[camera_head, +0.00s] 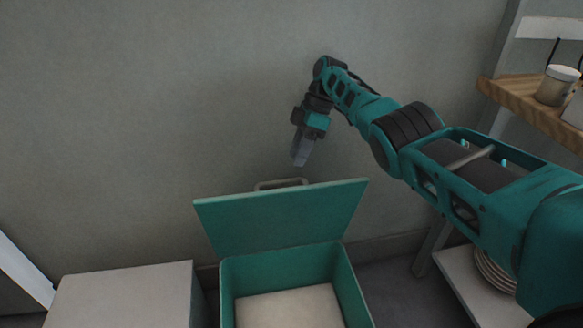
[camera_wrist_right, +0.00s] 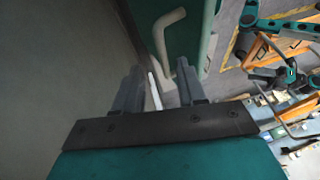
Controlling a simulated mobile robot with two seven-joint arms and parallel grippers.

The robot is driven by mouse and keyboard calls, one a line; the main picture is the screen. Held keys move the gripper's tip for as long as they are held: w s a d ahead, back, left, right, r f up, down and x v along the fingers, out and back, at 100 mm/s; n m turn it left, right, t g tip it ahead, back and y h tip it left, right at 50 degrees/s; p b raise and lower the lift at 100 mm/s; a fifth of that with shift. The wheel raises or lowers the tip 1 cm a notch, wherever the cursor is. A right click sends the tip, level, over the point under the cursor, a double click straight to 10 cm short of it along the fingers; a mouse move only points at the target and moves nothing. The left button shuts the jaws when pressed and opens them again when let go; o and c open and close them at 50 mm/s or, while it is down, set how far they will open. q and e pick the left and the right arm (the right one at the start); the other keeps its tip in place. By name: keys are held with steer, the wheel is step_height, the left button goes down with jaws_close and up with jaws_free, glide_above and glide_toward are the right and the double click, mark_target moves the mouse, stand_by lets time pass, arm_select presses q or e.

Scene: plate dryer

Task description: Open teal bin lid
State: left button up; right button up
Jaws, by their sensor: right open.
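The teal bin (camera_head: 228,285) stands against the wall at the bottom middle of the head view. Its lid (camera_head: 280,218) is raised and leans back, so the pale inside bottom of the bin shows. The lid's handle (camera_head: 281,184) sticks up behind its top edge. My right gripper (camera_head: 300,155) is above the handle, pointing down, apart from it. In the right wrist view my right gripper (camera_wrist_right: 158,85) is open and empty, with the handle (camera_wrist_right: 163,35) beyond its fingertips. My left gripper is not in view.
A white box-like surface (camera_head: 125,295) stands left of the bin. At right, a wooden shelf (camera_head: 530,100) holds a jar (camera_head: 556,85), and stacked plates (camera_head: 493,270) sit on a lower shelf. The grey wall is close behind the lid.

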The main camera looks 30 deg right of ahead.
steer(key=shift+v, duration=2.2)
steer(key=shift+s, duration=0.15)
